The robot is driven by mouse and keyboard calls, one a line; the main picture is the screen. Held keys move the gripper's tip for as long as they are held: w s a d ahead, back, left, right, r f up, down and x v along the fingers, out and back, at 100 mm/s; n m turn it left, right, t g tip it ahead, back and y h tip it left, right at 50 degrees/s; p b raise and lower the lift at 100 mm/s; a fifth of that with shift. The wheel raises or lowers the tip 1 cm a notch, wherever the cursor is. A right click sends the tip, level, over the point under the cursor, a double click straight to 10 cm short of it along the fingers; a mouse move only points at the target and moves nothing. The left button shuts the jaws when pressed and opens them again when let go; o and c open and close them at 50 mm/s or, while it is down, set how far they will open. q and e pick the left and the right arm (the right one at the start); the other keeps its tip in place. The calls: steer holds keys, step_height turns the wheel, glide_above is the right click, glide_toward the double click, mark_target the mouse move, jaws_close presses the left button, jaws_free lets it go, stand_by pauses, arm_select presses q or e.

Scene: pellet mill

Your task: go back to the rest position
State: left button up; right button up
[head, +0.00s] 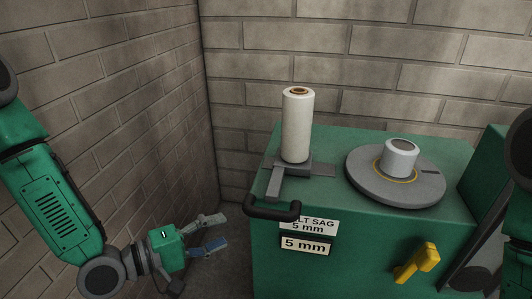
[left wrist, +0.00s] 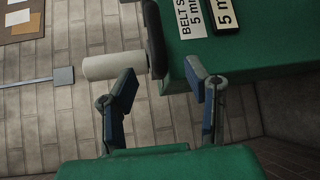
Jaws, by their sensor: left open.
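My left gripper (head: 226,230) is open and empty, with its two fingers apart, to the left of the green machine (head: 345,265) and lower than its top. In the left wrist view its fingers (left wrist: 163,80) frame part of the brick wall and the machine's edge, with nothing between them. The black handle (head: 271,209) on the machine's front corner is near the fingers but apart from them in the head view. My right gripper is not in view.
A white roll (head: 298,125) stands upright on a grey bracket on the machine. A grey disc (head: 365,185) with a white cap (head: 400,157) lies to its right. A yellow lever (head: 416,264) sticks out in front. Labels (head: 306,246) read 5 mm. Brick walls (head: 120,110) close off the left and back.

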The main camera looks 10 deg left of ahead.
arm_select(q)
steer(key=s+f+m+g+y, duration=0.3)
steer(key=s+f, duration=0.2)
steer(key=f, duration=0.4)
steer(key=s+a+f+m+g+y, duration=0.4)
steer(key=s+a+f, duration=0.1)
steer(key=s, duration=0.3)
steer(key=s+a+f+m+g+y, duration=0.3)
steer(key=s+a+f+m+y, duration=0.1)
steer(key=s, duration=0.5)
step_height(320, 180, down, 3)
steer(key=shift+a+r+g+y, duration=0.2)
steer(key=shift+a+g+y, duration=0.2)
steer(key=shift+a, duration=0.05)
steer(key=shift+w, duration=0.1)
